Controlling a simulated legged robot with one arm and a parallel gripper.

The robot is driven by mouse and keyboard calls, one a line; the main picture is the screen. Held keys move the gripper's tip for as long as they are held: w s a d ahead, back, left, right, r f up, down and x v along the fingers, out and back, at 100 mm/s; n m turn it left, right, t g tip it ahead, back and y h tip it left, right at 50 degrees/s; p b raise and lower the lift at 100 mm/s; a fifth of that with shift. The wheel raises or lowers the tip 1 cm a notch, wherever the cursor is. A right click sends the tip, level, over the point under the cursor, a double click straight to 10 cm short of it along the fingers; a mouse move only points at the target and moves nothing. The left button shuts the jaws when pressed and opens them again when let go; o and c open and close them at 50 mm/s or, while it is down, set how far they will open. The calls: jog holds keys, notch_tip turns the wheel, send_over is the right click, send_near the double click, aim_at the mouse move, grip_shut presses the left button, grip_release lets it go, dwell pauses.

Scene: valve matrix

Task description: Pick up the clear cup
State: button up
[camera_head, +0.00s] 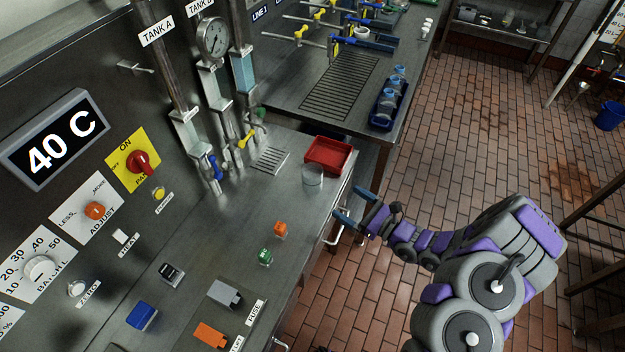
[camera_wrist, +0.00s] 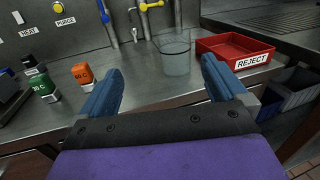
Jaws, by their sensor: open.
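The clear cup (camera_head: 312,178) stands upright on the steel counter, just in front of the red tray, in the head view. In the wrist view the clear cup (camera_wrist: 174,54) is ahead, between the fingertips in the picture but farther off. My gripper (camera_head: 350,208) is at the counter's right edge, to the lower right of the cup and apart from it. In the wrist view my gripper (camera_wrist: 162,82) has its two blue fingers spread wide with nothing between them.
A red tray (camera_head: 328,154) labelled REJECT (camera_wrist: 238,50) sits right behind the cup. An orange block (camera_head: 280,229) and a green block (camera_head: 265,257) stand nearer on the counter (camera_head: 310,220). Valve pipes with a yellow handle (camera_head: 246,140) rise behind. A blue bin (camera_head: 388,112) is farther back.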

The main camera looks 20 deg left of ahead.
notch_tip(320, 180, down, 2)
jog(key=d+m, duration=0.1)
jog(key=b, duration=0.2)
send_near(305, 172)
jog(key=shift+s+a+r+t+h, duration=0.15)
jog(key=shift+a+t+h, duration=0.2)
jog(key=shift+a, duration=0.35)
jog(key=shift+b+x, duration=0.5)
jog(key=shift+x, duration=2.55)
jog(key=shift+d, duration=0.2)
jog(key=c, duration=1)
